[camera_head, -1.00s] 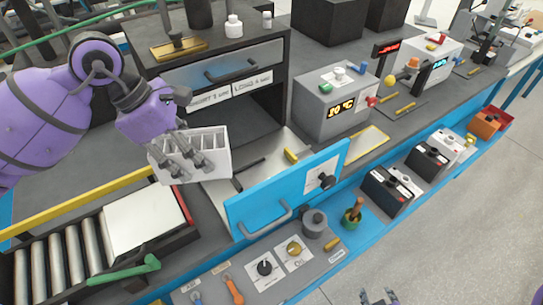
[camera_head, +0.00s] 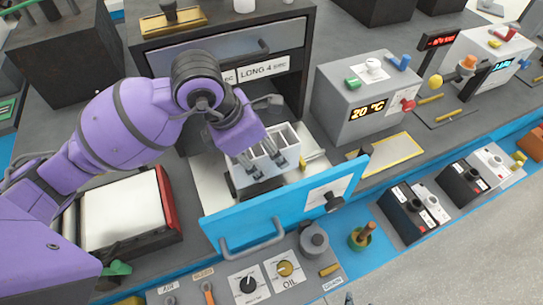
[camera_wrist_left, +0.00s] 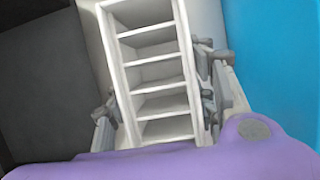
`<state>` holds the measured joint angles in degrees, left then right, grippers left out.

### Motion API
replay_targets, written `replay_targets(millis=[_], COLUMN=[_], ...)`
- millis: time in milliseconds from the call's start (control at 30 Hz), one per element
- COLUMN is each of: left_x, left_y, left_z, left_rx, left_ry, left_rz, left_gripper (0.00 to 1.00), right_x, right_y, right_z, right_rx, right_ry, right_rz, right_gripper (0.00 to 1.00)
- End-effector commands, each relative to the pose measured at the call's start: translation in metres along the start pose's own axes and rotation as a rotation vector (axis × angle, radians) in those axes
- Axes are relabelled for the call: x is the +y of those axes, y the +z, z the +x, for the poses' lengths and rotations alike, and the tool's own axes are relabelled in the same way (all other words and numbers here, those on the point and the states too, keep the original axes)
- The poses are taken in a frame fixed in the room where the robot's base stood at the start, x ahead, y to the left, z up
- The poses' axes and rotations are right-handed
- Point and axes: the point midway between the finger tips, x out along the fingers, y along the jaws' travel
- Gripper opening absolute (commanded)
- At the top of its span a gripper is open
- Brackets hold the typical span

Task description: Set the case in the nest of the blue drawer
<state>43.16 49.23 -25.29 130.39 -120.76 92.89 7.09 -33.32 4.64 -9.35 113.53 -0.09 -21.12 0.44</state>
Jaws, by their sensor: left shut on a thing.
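My left gripper (camera_head: 263,168) is shut on the white case (camera_head: 284,139), an open box with several compartments. The case (camera_wrist_left: 155,75) also fills the middle of the left wrist view, between the fingers. The blue drawer (camera_head: 290,208) stands open, and the case is over its pale floor, behind the blue front. Dark bars that look like part of the nest (camera_head: 234,189) show beside the fingers. The gripper and case hide most of the nest. I cannot tell whether the case touches the floor. My right gripper is not clearly in view.
The drawer front with its handle rises in front of the case. The cabinet with its upper drawer (camera_head: 225,50) stands behind. A grey temperature box (camera_head: 367,100) is to the right, and a white-topped roller tray (camera_head: 120,212) to the left.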

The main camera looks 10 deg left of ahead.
Motion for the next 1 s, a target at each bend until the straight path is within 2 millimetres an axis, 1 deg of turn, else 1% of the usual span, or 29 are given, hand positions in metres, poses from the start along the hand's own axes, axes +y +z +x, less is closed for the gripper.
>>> replay_targets(millis=[167, 333, 567, 700, 733, 800, 867, 1000], left_x=[0.000, 0.000, 0.001, 0.000, 0.000, 0.000, 0.000, 0.000], left_y=[-0.005, -0.014, -0.014, -0.016, -0.016, -0.016, -0.016, -0.016], left_z=[0.013, 0.035, 0.036, 0.039, 0.040, 0.039, 0.039, 0.039], left_rx=[-0.002, -0.002, -0.003, -0.002, -0.001, -0.001, -0.001, -0.001], left_ry=[0.000, -0.001, 0.003, 0.001, 0.001, 0.001, 0.001, 0.001], left_rz=[0.000, 0.000, 0.003, 0.003, 0.002, 0.002, 0.002, 0.002], left_gripper=[0.13, 0.13, 0.13, 0.13, 0.54, 0.63, 0.70, 0.70], right_x=[0.000, 0.001, 0.001, 0.001, 0.001, 0.001, 0.001, 0.001], right_y=[-0.001, 0.000, 0.000, 0.003, 0.002, 0.002, 0.002, 0.002], right_z=[0.000, 0.000, 0.000, 0.001, 0.001, 0.001, 0.001, 0.001], right_rx=[0.001, 0.001, 0.001, -0.003, -0.002, -0.002, -0.001, -0.001], right_ry=[0.001, 0.001, 0.002, 0.002, 0.002, 0.002, 0.003, 0.003], right_rz=[-0.001, -0.001, -0.001, -0.001, -0.001, -0.001, -0.001, -0.001], right_gripper=[0.40, 0.40, 0.40, 0.40, 0.40, 0.40, 0.40, 0.40])
